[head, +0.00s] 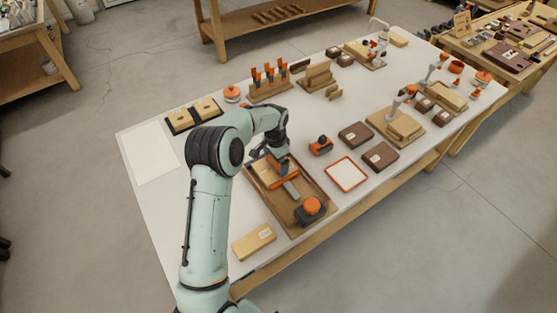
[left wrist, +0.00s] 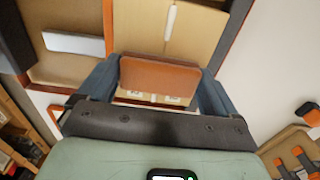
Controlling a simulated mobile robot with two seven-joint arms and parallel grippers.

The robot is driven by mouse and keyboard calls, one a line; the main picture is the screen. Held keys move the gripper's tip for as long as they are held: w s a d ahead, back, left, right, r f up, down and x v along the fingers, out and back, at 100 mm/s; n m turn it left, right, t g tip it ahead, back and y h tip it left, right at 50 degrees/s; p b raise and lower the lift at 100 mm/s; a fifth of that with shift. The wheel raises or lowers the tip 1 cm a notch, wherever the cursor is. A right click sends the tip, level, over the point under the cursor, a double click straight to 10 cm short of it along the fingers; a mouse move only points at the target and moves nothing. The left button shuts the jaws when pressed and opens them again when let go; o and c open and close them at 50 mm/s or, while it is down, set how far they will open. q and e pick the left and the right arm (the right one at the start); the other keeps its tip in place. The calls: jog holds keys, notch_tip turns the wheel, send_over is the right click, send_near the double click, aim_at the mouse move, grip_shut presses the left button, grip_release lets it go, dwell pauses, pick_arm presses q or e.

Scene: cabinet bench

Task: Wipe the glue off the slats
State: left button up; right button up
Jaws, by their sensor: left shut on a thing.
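White marks also show on the wood just below the block. I cannot tell whether the block touches the slats. In the head view my gripper partly hides the slats (head: 264,172).
In the tray are an orange strip (head: 285,180), a pale flat piece (head: 291,190) and an orange-topped dark holder (head: 311,207). A pale wood block (head: 254,242) lies beside it. An orange-rimmed white tray (head: 346,174) and dark boxes (head: 380,156) stand right. A white sheet (head: 150,152) lies left.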

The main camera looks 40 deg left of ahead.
aim_at(261, 174)
pick_arm(q)
jog(key=shift+s+a+f+b, duration=0.15)
jog(key=shift+s+b, duration=0.15)
jog(key=shift+s, duration=0.1)
jog(key=shift+s+a+b, duration=0.2)
jog(key=shift+s+b, duration=0.15)
jog(key=shift+s, duration=0.35)
jog(key=shift+s+a+b, duration=0.15)
jog(key=shift+s+b, duration=0.2)
jog(key=shift+s, duration=0.15)
jog(key=shift+s+a+b, duration=0.2)
jog(key=shift+s+b, duration=0.15)
jog(key=shift+s, duration=0.4)
jog(key=shift+s+a+b, duration=0.2)
jog(key=shift+s+b, duration=0.15)
jog(key=shift+s, duration=0.4)
pick_arm(e)
jog(key=s+f, duration=0.1)
jog(key=f, duration=0.1)
jog(key=s+f, duration=0.1)
jog(key=f, duration=0.1)
jog(key=shift+s+f, duration=0.1)
jog(key=shift+s, duration=0.2)
pick_arm(q)
jog(key=shift+w, duration=0.1)
pick_arm(e)
jog(key=shift+w, duration=0.1)
